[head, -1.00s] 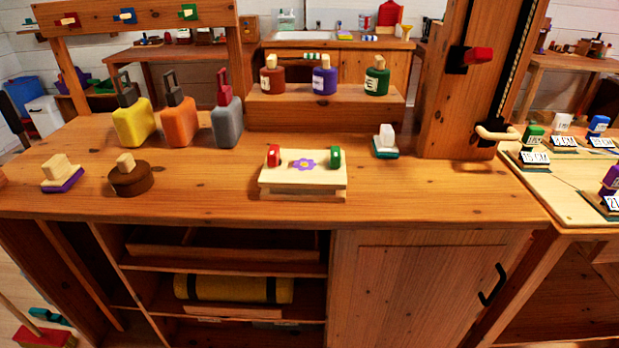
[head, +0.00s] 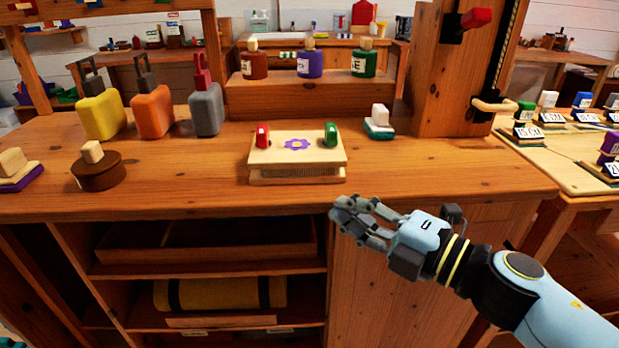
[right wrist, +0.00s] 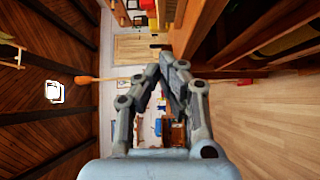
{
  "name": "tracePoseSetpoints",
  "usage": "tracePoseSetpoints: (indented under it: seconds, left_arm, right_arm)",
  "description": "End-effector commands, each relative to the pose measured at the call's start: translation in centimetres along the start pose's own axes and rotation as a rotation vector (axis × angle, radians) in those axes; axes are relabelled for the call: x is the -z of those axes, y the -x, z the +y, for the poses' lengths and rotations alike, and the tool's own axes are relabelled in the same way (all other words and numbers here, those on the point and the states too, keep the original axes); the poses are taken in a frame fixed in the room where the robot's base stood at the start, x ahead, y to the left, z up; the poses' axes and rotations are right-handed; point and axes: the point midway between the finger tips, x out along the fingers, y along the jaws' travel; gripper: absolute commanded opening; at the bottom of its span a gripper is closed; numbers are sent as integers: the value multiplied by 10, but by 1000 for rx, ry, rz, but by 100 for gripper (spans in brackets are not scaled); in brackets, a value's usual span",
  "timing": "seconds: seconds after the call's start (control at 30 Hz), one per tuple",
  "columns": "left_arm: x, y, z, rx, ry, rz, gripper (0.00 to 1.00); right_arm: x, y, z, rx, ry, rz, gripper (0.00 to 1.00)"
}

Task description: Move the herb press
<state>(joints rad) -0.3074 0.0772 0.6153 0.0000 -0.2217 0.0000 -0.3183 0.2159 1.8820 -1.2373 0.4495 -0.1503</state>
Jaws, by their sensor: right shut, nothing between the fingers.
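The herb press (head: 272,155) looks to be the pale wooden block of two boards, with a purple flower on top and a red and a green knob on its upper board. It lies flat on the bench top near the front edge. My right gripper (head: 350,215) is in front of the bench, below and to the right of the press and apart from it. Its fingers are shut and empty. They also show in the right wrist view (right wrist: 169,62), where the press does not appear. My left gripper is not in view.
The wooden bench (head: 440,170) has free room right of the press. A white-handled stamp (head: 380,115) stands behind right. A brown round stamp (head: 98,175) and yellow, orange and grey blocks stand left. Bottles stand on a raised shelf (head: 310,98). Open shelves lie below.

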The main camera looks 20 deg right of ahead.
Motion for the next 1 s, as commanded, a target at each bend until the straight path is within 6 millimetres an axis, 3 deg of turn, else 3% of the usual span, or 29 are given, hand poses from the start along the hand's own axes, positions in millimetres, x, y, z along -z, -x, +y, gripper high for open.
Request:
tracePoseSetpoints:
  seconds: [0.17,0.4,0.63,1.0]
  left_arm:
    - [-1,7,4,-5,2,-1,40]
    - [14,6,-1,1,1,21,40]
    - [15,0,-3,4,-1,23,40]
    - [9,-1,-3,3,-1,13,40]
  right_arm:
    - [0,-38,4,-6,-4,-2,0]
    - [0,-88,2,-3,-4,-2,0]
    - [-24,-107,0,0,-3,-2,0]
    - [-29,-112,1,0,-4,-2,0]
